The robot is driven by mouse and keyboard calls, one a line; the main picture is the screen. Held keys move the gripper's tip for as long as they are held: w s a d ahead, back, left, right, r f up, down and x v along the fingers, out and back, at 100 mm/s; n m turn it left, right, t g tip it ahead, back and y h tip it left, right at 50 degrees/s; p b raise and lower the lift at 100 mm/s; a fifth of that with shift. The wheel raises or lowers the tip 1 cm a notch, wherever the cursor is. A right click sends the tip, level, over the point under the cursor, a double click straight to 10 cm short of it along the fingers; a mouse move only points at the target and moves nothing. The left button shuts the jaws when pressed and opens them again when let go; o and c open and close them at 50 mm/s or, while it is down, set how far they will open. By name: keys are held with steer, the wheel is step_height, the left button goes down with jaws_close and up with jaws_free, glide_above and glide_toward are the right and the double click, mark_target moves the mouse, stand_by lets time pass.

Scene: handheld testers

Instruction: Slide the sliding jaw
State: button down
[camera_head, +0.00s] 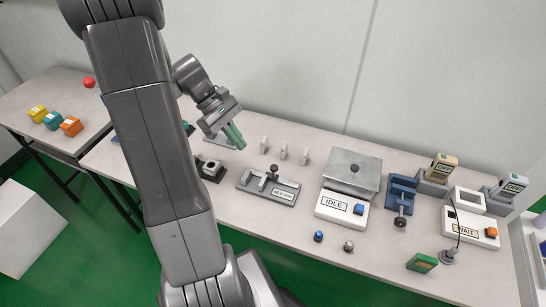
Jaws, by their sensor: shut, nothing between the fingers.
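A grey measuring device (268,190) lies on the table near the middle, with a small pale display at its right end. My gripper (239,145) has green fingers, shut and empty. It hangs above and behind the device, to the left of the jaw, and appears apart from it. The exact gap and the display digits are hard to read from this view.
Several small light posts (283,151) stand behind the device. A dark block (210,171) sits left of it. To the right are the IDLE box (341,207), a blue vise (401,195) and the WAIT box (470,229). The front table area is mostly clear.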

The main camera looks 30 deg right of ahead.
steer(key=s+d+m+t+y, duration=0.3)
steer(key=s+d+m+t, duration=0.1)
steer(key=m, duration=0.6)
steer(key=s+d+m+t+y, duration=0.3)
steer(key=s+d+m, duration=0.3)
steer(key=m, duration=0.5)
steer(key=s+d+r+m+t+y+b, duration=0.1)
steer(key=s+d+m+t+y, duration=0.3)
steer(key=d+m, duration=0.4)
steer(key=shift+s+d+m+t, duration=0.2)
steer(key=shift+s+m+t, duration=0.3)
steer(key=shift+s+m, duration=0.6)
steer(key=x, duration=1)
steer(key=shift+w+a, duration=1)
steer(key=shift+a, duration=0.1)
steer(key=shift+w+a+f, duration=0.15)
steer(key=shift+w+a, duration=0.25)
steer(key=shift+a, duration=0.05)
